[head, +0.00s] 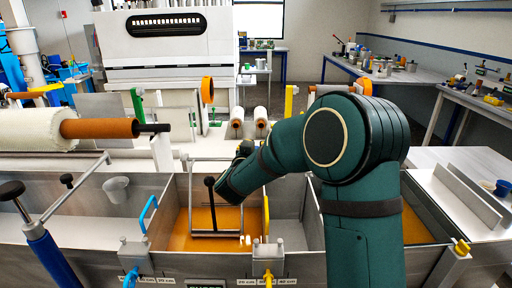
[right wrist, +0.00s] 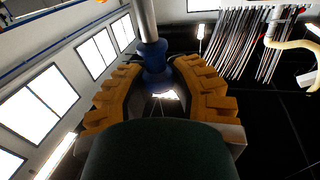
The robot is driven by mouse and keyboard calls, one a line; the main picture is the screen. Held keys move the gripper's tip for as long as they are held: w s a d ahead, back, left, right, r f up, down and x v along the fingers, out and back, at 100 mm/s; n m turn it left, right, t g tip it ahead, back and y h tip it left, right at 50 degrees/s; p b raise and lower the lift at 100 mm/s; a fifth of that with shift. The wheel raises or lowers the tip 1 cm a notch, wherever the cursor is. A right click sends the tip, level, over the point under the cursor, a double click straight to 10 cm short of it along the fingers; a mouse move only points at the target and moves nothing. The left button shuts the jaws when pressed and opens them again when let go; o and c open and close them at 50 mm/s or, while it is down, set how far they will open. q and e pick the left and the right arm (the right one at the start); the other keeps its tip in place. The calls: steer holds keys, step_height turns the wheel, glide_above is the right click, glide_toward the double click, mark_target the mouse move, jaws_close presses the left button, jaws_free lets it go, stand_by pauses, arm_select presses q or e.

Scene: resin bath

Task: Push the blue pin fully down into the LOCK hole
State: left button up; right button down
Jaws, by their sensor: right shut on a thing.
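In the right wrist view, the yellow segmented fingers of my right gripper (right wrist: 160,92) are closed around a blue piece (right wrist: 153,58) with a grey metal shaft, which looks like the blue pin. The shaft runs away from the palm to the top edge of the picture. In the head view, my green right arm reaches over the bath, and its dark far end (head: 243,150) is above the orange resin. The fingers and the pin are hidden there. I cannot make out the LOCK hole in either view. My left gripper is not in view.
The steel bath (head: 90,232) holds orange resin (head: 205,226) with a metal frame and black-ended handle over it. A blue handle (head: 148,214) stands on the left divider. A fibre roll (head: 35,136) lies at left, and a white cup (head: 116,188) stands in the left compartment.

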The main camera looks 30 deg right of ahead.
steer(key=shift+f+b, duration=0.3)
steer(key=shift+f, duration=0.25)
steer(key=c, duration=0.8)
jaws_free()
steer(key=shift+o, duration=0.2)
steer(key=shift+a, duration=0.1)
steer(key=v, duration=1.2)
